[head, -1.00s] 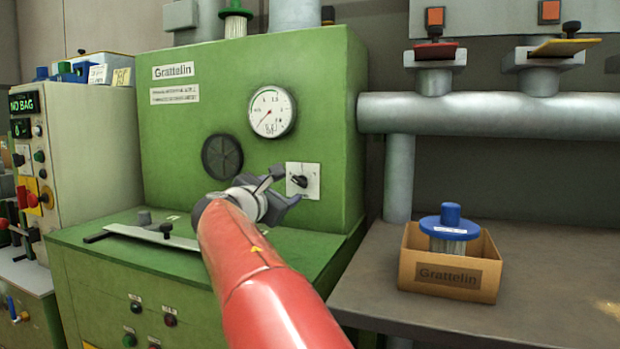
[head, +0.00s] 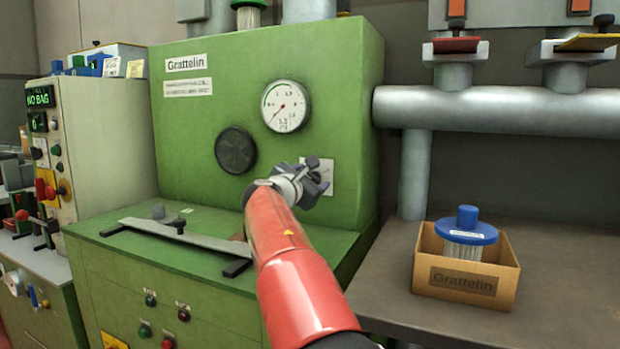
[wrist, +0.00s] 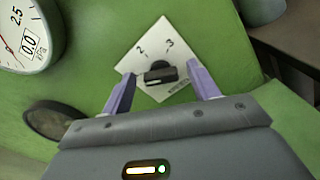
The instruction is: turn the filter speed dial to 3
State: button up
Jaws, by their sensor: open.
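The filter speed dial (wrist: 160,75) is a black knob on a white plate (wrist: 183,52) fixed to the green machine. In the wrist view the plate looks tilted, with the numbers 2 and 3 legible above the knob. My gripper (wrist: 163,88) is open, with one purple-grey finger on each side of the knob. I cannot tell whether either finger touches it. In the head view my gripper (head: 312,178) is in front of the plate (head: 325,172) and hides most of the dial. The knob's exact setting is unclear.
A pressure gauge (head: 285,106) and a round black vent (head: 236,150) are on the green machine (head: 330,75) left of the dial. A cardboard box (head: 465,281) holding a blue-topped filter (head: 467,236) stands on the grey bench at right. A metal bar (head: 188,236) lies on the lower green top.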

jog(key=shift+c, duration=0.4)
jog(key=c, duration=0.9)
jog(key=shift+f+m, duration=0.1)
jog(key=shift+m, duration=0.2)
jog(key=m+b, duration=0.2)
jog(key=m, duration=0.1)
jog(key=shift+d+f+m+b, duration=0.1)
jog(key=shift+m+b, duration=0.25)
jog(key=shift+m, duration=0.05)
jog(key=m+b, duration=0.2)
jog(key=m, duration=0.4)
jog(key=m+b, duration=0.2)
jog(key=m, duration=0.5)
jog(key=m+b, duration=0.2)
jog(key=m, duration=0.4)
jog(key=shift+f, duration=0.35)
jog(key=shift+m, duration=0.4)
